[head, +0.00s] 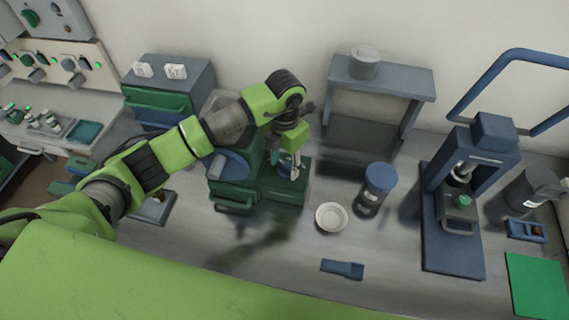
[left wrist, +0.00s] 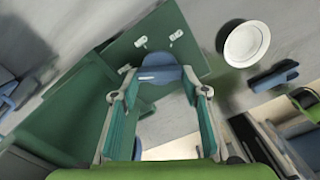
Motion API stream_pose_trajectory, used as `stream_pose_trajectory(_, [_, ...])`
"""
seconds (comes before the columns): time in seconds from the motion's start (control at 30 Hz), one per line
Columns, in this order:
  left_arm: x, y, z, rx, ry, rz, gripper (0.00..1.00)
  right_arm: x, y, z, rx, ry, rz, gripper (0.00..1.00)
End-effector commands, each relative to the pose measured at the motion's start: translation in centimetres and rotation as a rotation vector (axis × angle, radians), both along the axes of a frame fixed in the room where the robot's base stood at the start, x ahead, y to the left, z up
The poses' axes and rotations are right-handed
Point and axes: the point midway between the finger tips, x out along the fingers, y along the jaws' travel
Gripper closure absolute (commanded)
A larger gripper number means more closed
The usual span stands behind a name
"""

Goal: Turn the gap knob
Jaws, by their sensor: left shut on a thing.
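The gap knob (left wrist: 158,68) is a small blue-grey knob on the dark green machine (left wrist: 140,42), seen in the left wrist view. My left gripper (left wrist: 158,95) reaches down to it, with one finger at each side, and is shut on it. In the head view the green machine (head: 278,198) stands on the bench, and my left gripper (head: 292,166) is over its right part. The knob is hard to make out there behind the fingers. My right gripper is in neither view.
A white bowl (head: 331,217) and a blue-lidded jar (head: 376,188) stand to the right of the machine. A blue scoop (head: 342,269) lies in front. A blue press (head: 455,205) stands further right. A grey stand (head: 380,80) is behind.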

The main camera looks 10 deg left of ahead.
Motion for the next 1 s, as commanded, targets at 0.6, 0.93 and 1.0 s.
stream_pose_trajectory(0.6, [0.0, 0.0, 0.0, 0.0, -0.001, 0.008, 0.42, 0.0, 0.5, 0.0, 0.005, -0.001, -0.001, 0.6])
stream_pose_trajectory(0.93, [0.2, 0.0, 3.0, 0.0, -0.007, 0.007, 0.42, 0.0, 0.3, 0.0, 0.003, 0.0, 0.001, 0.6])
stream_pose_trajectory(1.0, [0.2, 0.0, 4.6, -0.001, -0.006, 0.007, 0.42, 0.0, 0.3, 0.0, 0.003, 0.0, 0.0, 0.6])
